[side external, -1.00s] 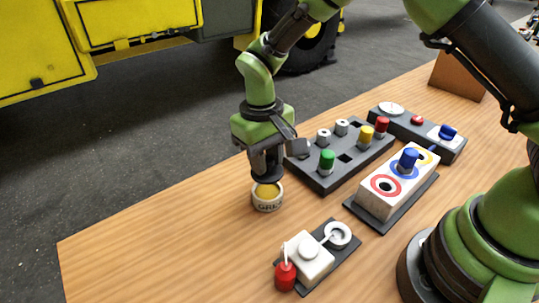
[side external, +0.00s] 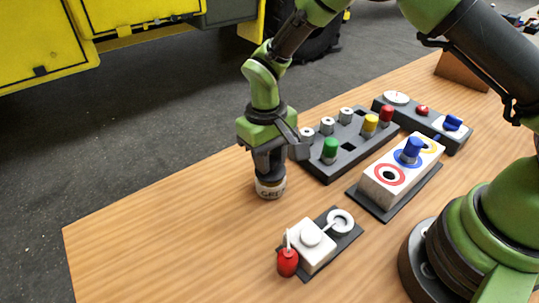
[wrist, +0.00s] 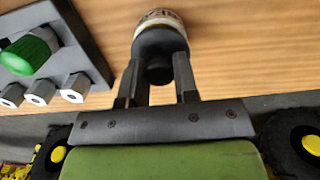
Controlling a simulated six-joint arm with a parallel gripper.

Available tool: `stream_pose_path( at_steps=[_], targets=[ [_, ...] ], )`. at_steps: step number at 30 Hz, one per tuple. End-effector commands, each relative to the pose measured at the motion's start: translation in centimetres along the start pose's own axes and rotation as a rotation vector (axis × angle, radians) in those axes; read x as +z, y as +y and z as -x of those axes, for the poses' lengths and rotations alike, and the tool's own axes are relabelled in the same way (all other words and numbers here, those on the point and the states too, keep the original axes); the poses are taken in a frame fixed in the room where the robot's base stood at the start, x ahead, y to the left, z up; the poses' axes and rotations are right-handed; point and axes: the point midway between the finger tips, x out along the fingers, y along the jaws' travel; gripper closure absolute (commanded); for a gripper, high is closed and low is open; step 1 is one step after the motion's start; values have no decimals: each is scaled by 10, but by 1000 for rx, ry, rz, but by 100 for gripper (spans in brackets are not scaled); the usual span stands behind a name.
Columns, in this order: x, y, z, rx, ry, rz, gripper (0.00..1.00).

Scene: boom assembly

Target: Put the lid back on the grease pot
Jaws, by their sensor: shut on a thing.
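The grease pot (side external: 271,191) is a small cream cup with dark lettering, upright on the wooden table. Its rim and side also show at the top of the wrist view (wrist: 158,18). My gripper (side external: 268,168) points down over the pot, its fingers shut on the dark round lid (wrist: 160,42). The lid is at the pot's mouth and covers the yellow grease from view. The lid looks level and roughly centred, but I cannot tell whether it is fully seated.
A dark block with coloured knobs (side external: 347,158) stands close right of my gripper. A white block with coloured rings (side external: 383,190) and a small white unit with a red bulb (side external: 314,248) are nearer. The table left of the pot (side external: 170,225) is clear.

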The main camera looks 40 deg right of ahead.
Motion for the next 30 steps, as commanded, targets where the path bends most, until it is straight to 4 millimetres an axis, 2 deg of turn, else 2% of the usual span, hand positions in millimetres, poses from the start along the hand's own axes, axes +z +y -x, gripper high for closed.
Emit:
stream_pose_path(
  at_steps=[30],
  targets=[
    [0,0,-9,0,0,0,95]
  ],
)
